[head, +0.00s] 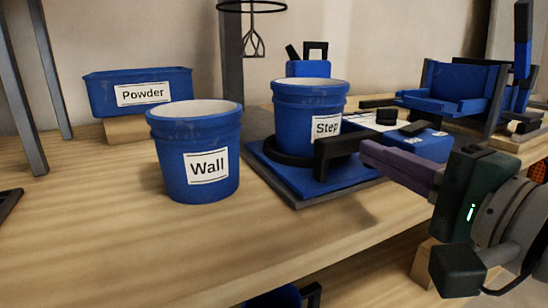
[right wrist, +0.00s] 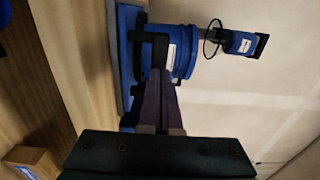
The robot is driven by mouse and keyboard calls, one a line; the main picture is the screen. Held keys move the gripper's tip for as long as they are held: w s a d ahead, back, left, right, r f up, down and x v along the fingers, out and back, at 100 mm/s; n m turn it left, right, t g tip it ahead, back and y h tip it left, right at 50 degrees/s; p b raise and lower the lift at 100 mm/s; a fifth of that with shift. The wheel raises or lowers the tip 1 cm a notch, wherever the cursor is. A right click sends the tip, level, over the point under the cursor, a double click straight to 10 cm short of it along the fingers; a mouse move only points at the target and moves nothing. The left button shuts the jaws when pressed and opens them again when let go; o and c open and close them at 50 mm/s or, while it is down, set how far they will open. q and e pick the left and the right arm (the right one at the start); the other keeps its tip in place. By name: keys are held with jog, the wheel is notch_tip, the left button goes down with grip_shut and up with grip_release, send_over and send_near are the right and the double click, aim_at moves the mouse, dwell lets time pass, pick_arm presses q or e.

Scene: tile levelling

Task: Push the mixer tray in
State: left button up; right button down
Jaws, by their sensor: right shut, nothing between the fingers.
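The mixer tray (head: 275,174) is a flat blue plate on a dark base on the workbench, with a black ring and a black handle (head: 328,152) at its front right. A blue bucket labelled "Step" (head: 300,112) stands upright in the ring; it also shows sideways in the right wrist view (right wrist: 184,50). My right gripper (head: 366,154) is shut and empty, its purple fingers pointing left at the handle. In the right wrist view the fingertips (right wrist: 160,78) are at or very near the handle; I cannot tell if they touch. My left gripper is out of view.
A blue bucket labelled "Wall" (head: 196,168) stands left of the tray, with a "Powder" bin (head: 115,92) behind it. A whisk (head: 253,40) hangs above. Blue and black fixtures (head: 455,85) stand at the right. The front bench (head: 150,245) is clear.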

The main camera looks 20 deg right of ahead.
jog(key=shift+w, duration=0.65)
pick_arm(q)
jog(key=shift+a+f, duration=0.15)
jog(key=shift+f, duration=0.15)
pick_arm(e)
jog(key=shift+w, duration=0.15)
